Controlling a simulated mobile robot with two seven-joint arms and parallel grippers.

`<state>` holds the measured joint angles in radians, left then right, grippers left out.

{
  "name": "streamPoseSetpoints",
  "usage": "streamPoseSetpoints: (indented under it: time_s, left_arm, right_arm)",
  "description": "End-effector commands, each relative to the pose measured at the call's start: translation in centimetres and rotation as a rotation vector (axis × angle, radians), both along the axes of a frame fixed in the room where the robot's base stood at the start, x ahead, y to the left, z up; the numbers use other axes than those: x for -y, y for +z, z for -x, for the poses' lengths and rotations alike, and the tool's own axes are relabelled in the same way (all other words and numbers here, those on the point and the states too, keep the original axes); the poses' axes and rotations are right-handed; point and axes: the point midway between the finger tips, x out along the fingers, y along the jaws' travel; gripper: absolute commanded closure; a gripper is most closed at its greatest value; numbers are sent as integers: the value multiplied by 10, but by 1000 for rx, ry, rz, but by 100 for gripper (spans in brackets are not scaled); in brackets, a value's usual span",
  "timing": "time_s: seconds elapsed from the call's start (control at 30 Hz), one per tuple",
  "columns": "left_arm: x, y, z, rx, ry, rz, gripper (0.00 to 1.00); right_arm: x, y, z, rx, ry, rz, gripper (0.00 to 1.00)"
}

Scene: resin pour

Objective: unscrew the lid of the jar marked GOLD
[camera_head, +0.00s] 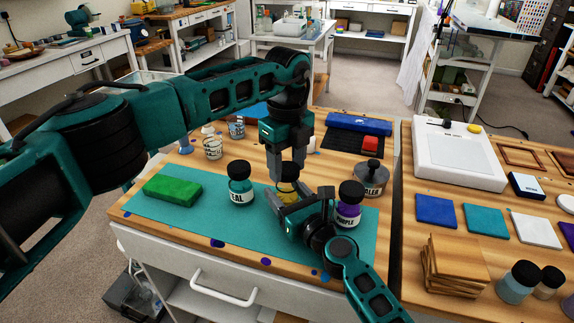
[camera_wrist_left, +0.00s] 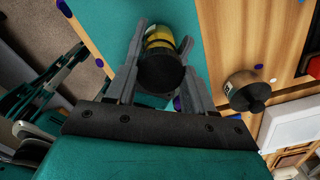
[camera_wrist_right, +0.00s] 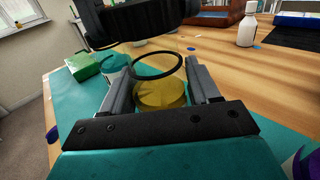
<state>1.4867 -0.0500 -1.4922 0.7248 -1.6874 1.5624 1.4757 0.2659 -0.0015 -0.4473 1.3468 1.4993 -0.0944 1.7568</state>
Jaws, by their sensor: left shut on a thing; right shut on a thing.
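The jar with yellow contents (camera_head: 288,171) stands near the middle of the teal mat; its label is not readable. My left gripper (camera_head: 286,166) reaches down from above. In the left wrist view its fingers are shut on the black lid (camera_wrist_left: 162,72), with the yellow jar body (camera_wrist_left: 158,41) beyond it. My right gripper (camera_head: 283,205) comes from the front right, shut on the clear jar body. In the right wrist view yellow contents (camera_wrist_right: 160,95) and a dark ring (camera_wrist_right: 157,66) show between its fingers. I cannot tell whether lid and jar touch.
The teal-labelled jar (camera_head: 240,183) stands left of the gold one, the purple jar (camera_head: 348,206) close to the right gripper. A green block (camera_head: 172,189) lies at the left, a dark-lidded tin (camera_head: 371,180) at the right.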

Motion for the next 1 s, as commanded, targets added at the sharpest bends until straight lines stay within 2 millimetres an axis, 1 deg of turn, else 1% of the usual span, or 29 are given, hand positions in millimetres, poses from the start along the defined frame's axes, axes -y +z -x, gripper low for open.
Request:
streamPoseSetpoints:
  time_s: [0.3, 0.37, 0.63, 0.87, 0.9, 1.0]
  left_arm:
    - [0, 2, 0, 1, 0, 1, 84]
    - [0, 6, 0, 1, 0, 1, 84]
    - [0, 38, 0, 1, 0, 0, 84]
    - [0, 40, 0, -1, 0, 1, 84]
    - [0, 40, 0, -1, 0, 1, 84]
    - [0, 40, 0, -1, 0, 1, 84]
  right_arm:
    - [0, 0, 0, -1, 0, 1, 100]
    - [0, 0, 0, -1, 0, 1, 100]
    - [0, 0, 0, -1, 0, 1, 100]
    - [0, 0, 0, -1, 0, 1, 100]
    - [0, 0, 0, -1, 0, 1, 36]
    - [0, 0, 0, -1, 0, 1, 27]
